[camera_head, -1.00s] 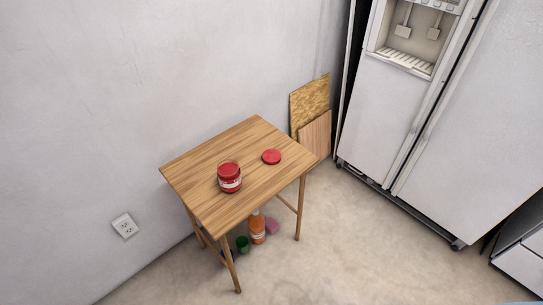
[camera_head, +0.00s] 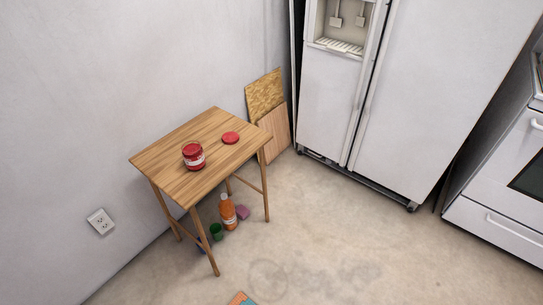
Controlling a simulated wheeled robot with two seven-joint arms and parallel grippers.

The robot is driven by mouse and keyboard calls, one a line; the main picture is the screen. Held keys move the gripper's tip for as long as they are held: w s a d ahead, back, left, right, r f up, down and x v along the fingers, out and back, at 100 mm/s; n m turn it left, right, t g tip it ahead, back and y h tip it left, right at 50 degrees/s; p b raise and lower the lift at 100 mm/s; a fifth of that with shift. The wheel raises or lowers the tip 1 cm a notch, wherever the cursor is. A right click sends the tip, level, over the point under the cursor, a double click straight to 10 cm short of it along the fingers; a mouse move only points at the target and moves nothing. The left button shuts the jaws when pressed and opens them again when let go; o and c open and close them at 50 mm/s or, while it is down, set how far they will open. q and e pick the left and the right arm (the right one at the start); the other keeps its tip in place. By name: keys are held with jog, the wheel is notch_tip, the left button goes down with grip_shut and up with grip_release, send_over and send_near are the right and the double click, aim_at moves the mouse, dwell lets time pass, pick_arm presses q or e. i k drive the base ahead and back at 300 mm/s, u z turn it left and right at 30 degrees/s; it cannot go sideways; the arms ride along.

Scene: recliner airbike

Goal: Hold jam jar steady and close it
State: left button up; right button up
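A red jam jar (camera_head: 193,155) with a pale label stands upright on a small wooden table (camera_head: 178,180). A flat round red lid (camera_head: 230,138) lies on the table to the right of the jar and farther back, apart from it. The jar's top looks red and shows no separate lid on it. Neither of my grippers is in view.
Under the table stand an orange bottle (camera_head: 227,212), a green cup (camera_head: 216,231) and a pink item (camera_head: 242,212). Boards (camera_head: 268,105) lean on the wall behind. A white fridge (camera_head: 415,100) and an oven (camera_head: 505,180) stand right. The floor in front is mostly clear.

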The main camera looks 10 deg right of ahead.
aim_at(192, 153)
jog(key=z, duration=0.35)
jog(key=k, duration=0.75)
jog(key=z, duration=0.6)
jog(key=i, duration=1.35)
jog(key=u, duration=0.8)
jog(key=i, duration=1.1)
jog(key=u, duration=1.3)
jog(key=i, duration=0.25)
jog(key=u, duration=0.25)
